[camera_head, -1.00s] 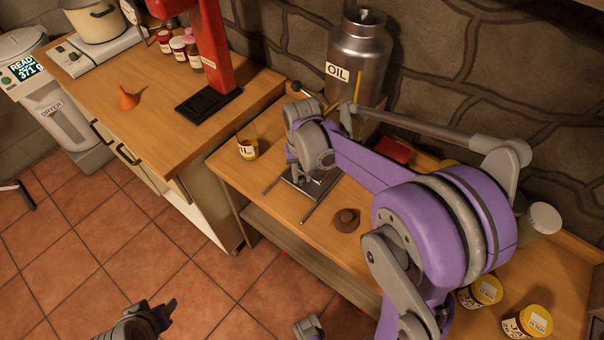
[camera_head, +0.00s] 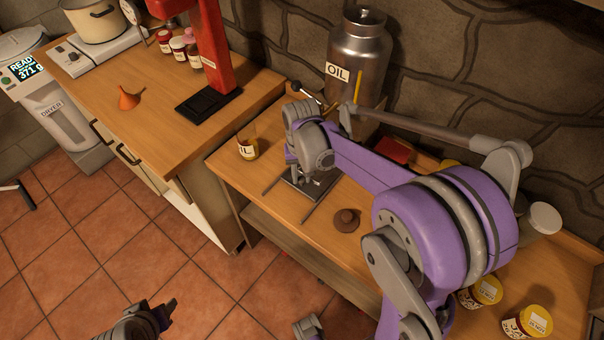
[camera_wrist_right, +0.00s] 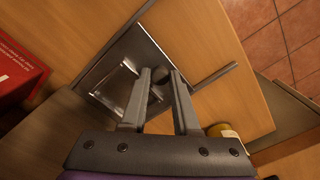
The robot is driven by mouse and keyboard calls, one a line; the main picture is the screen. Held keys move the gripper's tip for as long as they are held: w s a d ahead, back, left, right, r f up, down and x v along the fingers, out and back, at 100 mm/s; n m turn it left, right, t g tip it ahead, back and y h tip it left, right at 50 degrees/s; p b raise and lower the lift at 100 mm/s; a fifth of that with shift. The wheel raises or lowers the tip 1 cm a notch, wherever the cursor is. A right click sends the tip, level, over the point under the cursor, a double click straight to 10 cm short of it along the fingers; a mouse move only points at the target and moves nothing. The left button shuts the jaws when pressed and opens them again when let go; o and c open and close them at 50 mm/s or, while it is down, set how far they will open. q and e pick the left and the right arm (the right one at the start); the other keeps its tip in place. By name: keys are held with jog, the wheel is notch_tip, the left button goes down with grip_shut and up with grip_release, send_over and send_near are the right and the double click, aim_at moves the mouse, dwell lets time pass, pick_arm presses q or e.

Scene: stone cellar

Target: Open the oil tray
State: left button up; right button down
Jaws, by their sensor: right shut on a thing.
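The oil tray appears to be the grey metal tray (camera_head: 297,187) on the bench, lying between two thin metal rails. In the right wrist view the flat metal tray (camera_wrist_right: 112,75) lies under the fingers. My right gripper (camera_head: 318,180) reaches down over it. In the wrist view its fingers (camera_wrist_right: 160,76) are close together around a small dark knob-like part at the tray, partly hidden by them. My left gripper (camera_head: 152,312) is low at the left, over the floor and away from the bench; its jaw gap is unclear.
A metal oil can (camera_head: 358,55) stands at the bench's back against the stone wall. A glass of oil (camera_head: 247,149) stands left of the tray. A brown lump (camera_head: 346,220) lies to its right. Yellow-lidded jars (camera_head: 486,290) stand near the right end. My right arm covers much of the bench.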

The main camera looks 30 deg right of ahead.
jog(key=s+a, duration=0.1)
jog(key=a, duration=0.2)
jog(key=s+a, duration=0.1)
jog(key=a, duration=0.2)
jog(key=s+a, duration=0.2)
jog(key=a, duration=0.1)
jog(key=shift+a, duration=0.15)
jog(key=shift+w, duration=0.1)
jog(key=c, duration=0.7)
grip_release()
jog(key=shift+o, duration=0.2)
notch_tip(320, 180, up, 11)
jog(key=shift+p, duration=0.35)
jog(key=shift+f, duration=0.1)
